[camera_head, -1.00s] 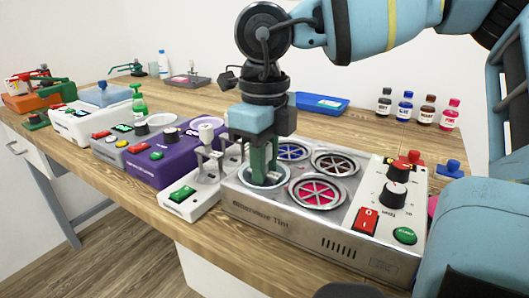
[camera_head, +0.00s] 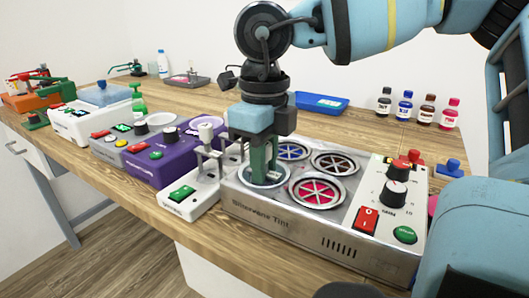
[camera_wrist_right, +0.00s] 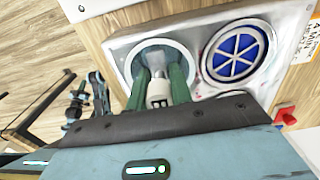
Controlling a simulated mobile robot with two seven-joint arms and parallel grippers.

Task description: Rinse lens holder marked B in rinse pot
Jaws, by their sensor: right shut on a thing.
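My right gripper (camera_head: 263,168) points down into the front-left pot of the tinting unit, the rinse pot (camera_head: 246,182), which looks pale and clear inside. In the right wrist view, its green fingers (camera_wrist_right: 159,88) are shut on a whitish lens holder (camera_wrist_right: 158,90) with a dark mark that looks like a B. The holder's lower end is over or inside the rinse pot (camera_wrist_right: 186,52); its exact depth I cannot tell. In the head view the fingers hide the holder. My left gripper is not in view.
The unit's other pots hold blue (camera_head: 291,150), dark (camera_head: 335,164) and red (camera_head: 318,190) discs. A control panel with knobs (camera_head: 397,193) is at right. A white device with a lever (camera_head: 208,160) stands close left. Bottles (camera_head: 405,106) and a blue tray (camera_head: 321,103) are behind.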

